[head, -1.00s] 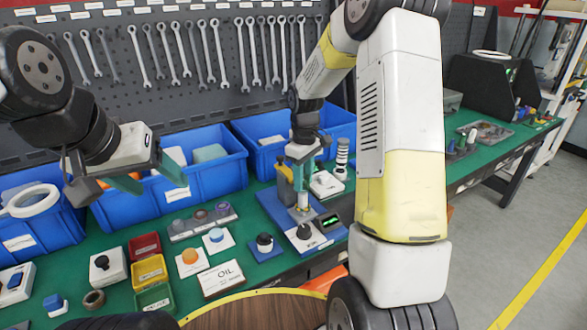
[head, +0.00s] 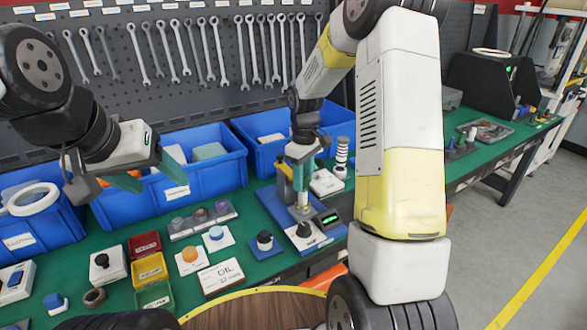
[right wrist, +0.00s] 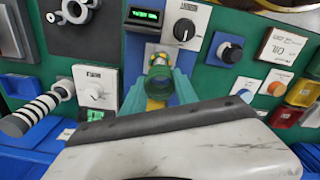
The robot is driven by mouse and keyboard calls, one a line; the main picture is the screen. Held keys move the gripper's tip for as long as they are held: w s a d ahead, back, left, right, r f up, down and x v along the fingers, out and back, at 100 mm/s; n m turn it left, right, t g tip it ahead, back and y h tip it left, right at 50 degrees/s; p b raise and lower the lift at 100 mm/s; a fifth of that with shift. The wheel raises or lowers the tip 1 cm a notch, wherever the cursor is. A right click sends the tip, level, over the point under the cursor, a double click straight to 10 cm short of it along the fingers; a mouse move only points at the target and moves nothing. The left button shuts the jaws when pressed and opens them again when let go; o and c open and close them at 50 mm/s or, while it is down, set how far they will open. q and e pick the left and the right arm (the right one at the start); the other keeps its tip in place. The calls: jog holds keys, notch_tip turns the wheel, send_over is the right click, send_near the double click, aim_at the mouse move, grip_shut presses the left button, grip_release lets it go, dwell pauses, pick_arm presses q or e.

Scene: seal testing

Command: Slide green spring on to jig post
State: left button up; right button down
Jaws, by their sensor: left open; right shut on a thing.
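My right gripper (head: 302,195) points down over the blue test jig (head: 275,205), its teal fingers close above the jig's grey plate. In the right wrist view its fingers (right wrist: 157,97) are shut on the green spring (right wrist: 155,84), which shows as a dark green ring between them. A pale metallic post-like piece (right wrist: 159,61) shows just beyond the ring. I cannot tell how far the spring is around the jig post; the fingers hide most of it. My left gripper (head: 160,183) is open and empty above the blue bins at left.
A green-lit display (head: 329,218) and a black knob (head: 304,229) stand close to the jig. A black-and-white striped column (head: 342,158) stands behind it. Blue bins (head: 215,175) line the back. Red, yellow and green trays (head: 150,270) and an OIL box (head: 221,277) lie to the left.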

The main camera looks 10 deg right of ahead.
jog(key=shift+f, duration=0.5)
dwell(0.4)
jog(key=c, duration=0.9)
grip_release()
jog(key=shift+r, duration=0.15)
jog(key=shift+r, duration=3.4)
